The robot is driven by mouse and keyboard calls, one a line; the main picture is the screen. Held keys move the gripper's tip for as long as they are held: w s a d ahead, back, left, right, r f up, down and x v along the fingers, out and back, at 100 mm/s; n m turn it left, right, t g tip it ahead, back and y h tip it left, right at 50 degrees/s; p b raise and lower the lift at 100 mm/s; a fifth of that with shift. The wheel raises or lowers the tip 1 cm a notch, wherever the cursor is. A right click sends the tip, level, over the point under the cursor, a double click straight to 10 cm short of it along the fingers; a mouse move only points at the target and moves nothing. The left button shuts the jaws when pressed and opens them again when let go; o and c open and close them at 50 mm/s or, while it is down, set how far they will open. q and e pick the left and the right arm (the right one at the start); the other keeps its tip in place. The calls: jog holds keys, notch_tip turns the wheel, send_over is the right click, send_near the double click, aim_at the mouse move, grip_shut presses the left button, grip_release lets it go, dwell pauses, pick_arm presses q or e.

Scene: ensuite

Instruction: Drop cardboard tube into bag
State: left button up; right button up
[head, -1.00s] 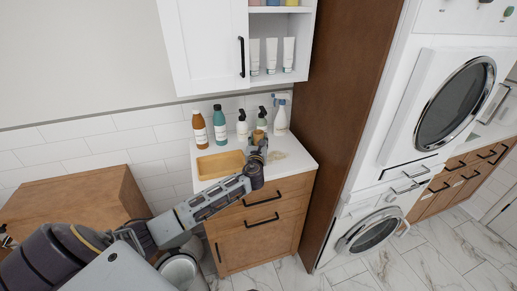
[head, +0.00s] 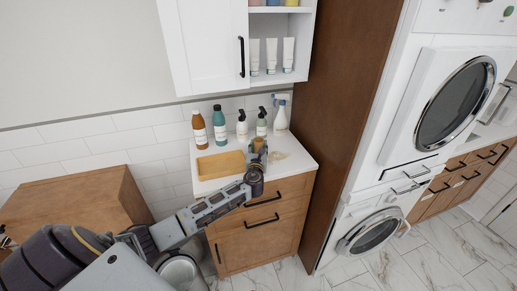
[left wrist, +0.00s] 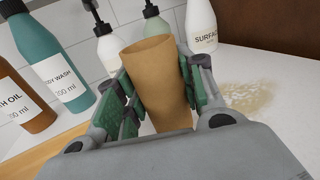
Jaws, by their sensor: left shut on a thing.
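The cardboard tube (left wrist: 158,80) is a tan, open-topped cylinder that stands nearly upright in the left wrist view, tilted a little. My left gripper (left wrist: 160,95) is shut on it, with green-padded fingers on both sides. In the head view the left gripper (head: 256,160) is over the right part of the white counter, and the top of the tube (head: 258,144) shows there small. Whether the tube touches the counter cannot be told. I see no bag in these frames. My right gripper is not in view.
The white counter (head: 294,165) holds a wooden tray (head: 218,164) left of the gripper. Behind stand a brown bottle (head: 200,130), a teal bottle (head: 219,126), pump bottles and a white spray bottle (head: 281,118). A tan stain (left wrist: 246,96) lies to the right.

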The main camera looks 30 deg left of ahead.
pick_arm(q)
jog(key=shift+f, duration=0.1)
jog(key=o, duration=1)
jog(key=shift+c, duration=0.2)
jog(key=shift+v, duration=6)
jog(key=shift+o, duration=0.5)
